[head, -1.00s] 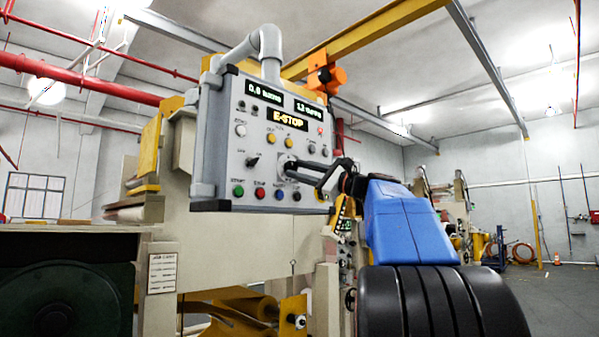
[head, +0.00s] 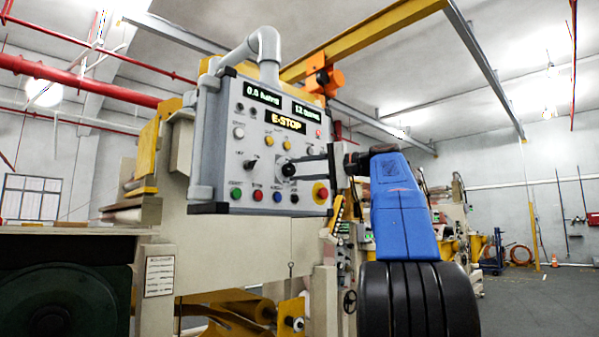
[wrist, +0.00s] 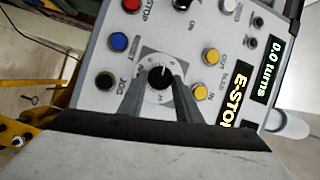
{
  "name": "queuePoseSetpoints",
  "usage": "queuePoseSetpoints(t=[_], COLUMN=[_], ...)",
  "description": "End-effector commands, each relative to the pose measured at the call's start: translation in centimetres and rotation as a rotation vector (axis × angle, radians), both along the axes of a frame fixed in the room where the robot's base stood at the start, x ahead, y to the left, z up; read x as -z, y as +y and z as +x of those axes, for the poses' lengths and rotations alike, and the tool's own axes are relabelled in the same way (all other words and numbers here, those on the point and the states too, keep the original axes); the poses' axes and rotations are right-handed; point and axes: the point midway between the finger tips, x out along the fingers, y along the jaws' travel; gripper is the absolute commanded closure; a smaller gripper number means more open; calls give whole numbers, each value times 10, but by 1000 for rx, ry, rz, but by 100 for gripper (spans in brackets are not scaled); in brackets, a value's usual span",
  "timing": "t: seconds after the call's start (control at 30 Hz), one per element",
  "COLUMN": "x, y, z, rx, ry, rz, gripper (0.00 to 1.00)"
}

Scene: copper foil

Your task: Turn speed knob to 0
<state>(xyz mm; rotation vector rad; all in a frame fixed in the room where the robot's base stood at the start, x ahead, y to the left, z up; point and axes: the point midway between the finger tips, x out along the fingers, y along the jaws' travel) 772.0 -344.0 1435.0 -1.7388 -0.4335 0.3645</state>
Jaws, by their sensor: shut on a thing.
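The grey control panel (head: 222,150) hangs in front of me. Its speed knob (head: 289,170), black on a pale square plate, sits in the lower right part. My gripper (head: 290,168) reaches in from the right, its two dark fingers on either side of the knob. In the wrist view my gripper (wrist: 158,84) is shut on the knob (wrist: 160,76), one finger at each side. A white pointer mark shows on the knob's face, tilted up and right in that view. The dial's numbers are too small to read.
A row of coloured buttons, with a blue one (head: 277,197), runs below the knob. A red emergency button (head: 320,193) on yellow stands close under my fingers. Amber buttons (head: 269,141) sit above. An amber display (head: 286,121) reads E-STOP.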

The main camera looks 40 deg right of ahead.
Motion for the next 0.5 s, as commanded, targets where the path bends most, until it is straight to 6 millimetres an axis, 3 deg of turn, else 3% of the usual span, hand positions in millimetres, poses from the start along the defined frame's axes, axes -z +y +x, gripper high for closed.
queuePoseSetpoints(t=[0.5], x=[-5], y=[2], z=[1], rx=[-2], ry=[-41], rz=[-479], gripper=[91])
